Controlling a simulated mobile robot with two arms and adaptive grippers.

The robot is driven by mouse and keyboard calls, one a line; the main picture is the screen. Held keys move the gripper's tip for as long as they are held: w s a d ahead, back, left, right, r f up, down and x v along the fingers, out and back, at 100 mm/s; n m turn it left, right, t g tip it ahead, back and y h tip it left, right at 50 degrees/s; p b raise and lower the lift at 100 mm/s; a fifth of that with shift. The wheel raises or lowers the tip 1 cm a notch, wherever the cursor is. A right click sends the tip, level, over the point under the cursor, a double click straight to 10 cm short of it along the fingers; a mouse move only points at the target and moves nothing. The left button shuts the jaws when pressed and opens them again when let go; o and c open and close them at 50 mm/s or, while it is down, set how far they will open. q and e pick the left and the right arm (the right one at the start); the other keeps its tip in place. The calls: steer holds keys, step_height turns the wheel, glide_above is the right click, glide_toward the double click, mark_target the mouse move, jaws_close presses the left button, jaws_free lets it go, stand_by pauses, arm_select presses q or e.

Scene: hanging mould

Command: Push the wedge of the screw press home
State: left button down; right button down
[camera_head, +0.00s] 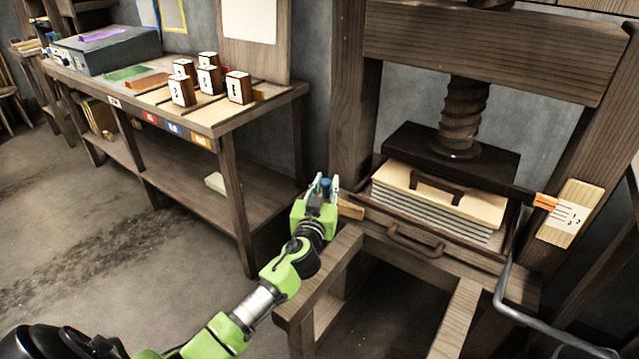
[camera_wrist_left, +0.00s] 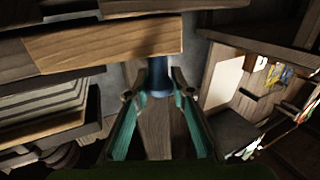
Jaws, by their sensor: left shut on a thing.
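The screw press stands at the right, with its dark wooden screw (camera_head: 464,112) above a dark pressing plate (camera_head: 425,148). The wedge (camera_head: 351,209) shows as a pale wooden end sticking out at the left side of the press bed; in the left wrist view it is a long wooden block (camera_wrist_left: 110,45). A blue peg (camera_wrist_left: 159,76) stands at the wedge, its fixing partly hidden. My left gripper (camera_head: 324,187) is shut on the blue peg, at the wedge's outer end. How deep the wedge sits is hidden. My right gripper is out of view.
Under the plate lies a stack of boards and sheets (camera_head: 432,210). An orange pointer (camera_head: 545,201) meets a numbered scale (camera_head: 571,213) at the right. A bench (camera_head: 232,120) with numbered blocks (camera_head: 239,87) stands at the left. Floor between bench and press is open.

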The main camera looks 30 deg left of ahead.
arm_select(q)
steer(key=shift+d+f, duration=0.1)
steer(key=shift+d, duration=0.15)
steer(key=c, duration=1.8)
jaws_free()
steer(key=shift+o, duration=0.2)
steer(key=shift+r, duration=0.2)
steer(key=shift+r, duration=0.35)
step_height(320, 180, up, 9)
steer(key=shift+r, duration=0.1)
